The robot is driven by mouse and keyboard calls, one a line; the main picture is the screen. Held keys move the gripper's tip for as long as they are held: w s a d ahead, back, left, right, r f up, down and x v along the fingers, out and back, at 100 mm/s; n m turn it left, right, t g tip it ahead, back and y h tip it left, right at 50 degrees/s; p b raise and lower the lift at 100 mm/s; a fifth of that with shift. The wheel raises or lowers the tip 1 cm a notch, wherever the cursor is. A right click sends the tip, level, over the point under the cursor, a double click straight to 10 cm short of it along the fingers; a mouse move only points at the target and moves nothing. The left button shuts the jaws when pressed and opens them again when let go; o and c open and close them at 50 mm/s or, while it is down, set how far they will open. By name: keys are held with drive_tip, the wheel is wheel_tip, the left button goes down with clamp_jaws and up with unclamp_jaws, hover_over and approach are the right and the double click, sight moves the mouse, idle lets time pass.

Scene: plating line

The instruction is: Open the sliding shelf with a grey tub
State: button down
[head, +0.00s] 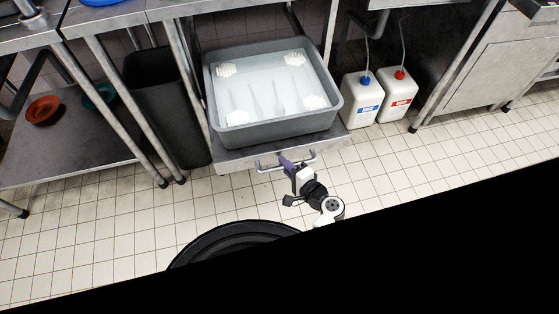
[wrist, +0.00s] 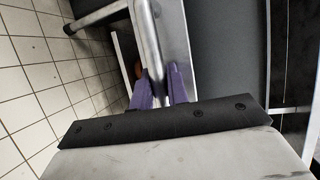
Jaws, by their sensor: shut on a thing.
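The sliding shelf (head: 232,160) is a grey metal platform low under the counter, with a bar handle (head: 270,168) along its front edge. On it stands the grey tub (head: 275,130), holding whitish liquid, utensils and several white clustered items. My gripper (head: 287,163) is at the handle in the head view, its purple fingers closed around the bar. In the wrist view the purple fingers (wrist: 160,90) lie on either side of the metal handle bar (wrist: 147,40), with the shelf front beside it. The shelf stands out in front of the counter legs.
A dark bin (head: 155,90) stands left of the shelf. Two white jugs, one with a blue cap (head: 362,100) and one with a red cap (head: 399,98), stand on its right. Metal table legs flank the shelf.

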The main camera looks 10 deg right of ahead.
drive_tip(key=shift+s, duration=0.9)
drive_tip(key=c, duration=1.6)
unclamp_jaws()
drive_tip(key=shift+c, duration=0.2)
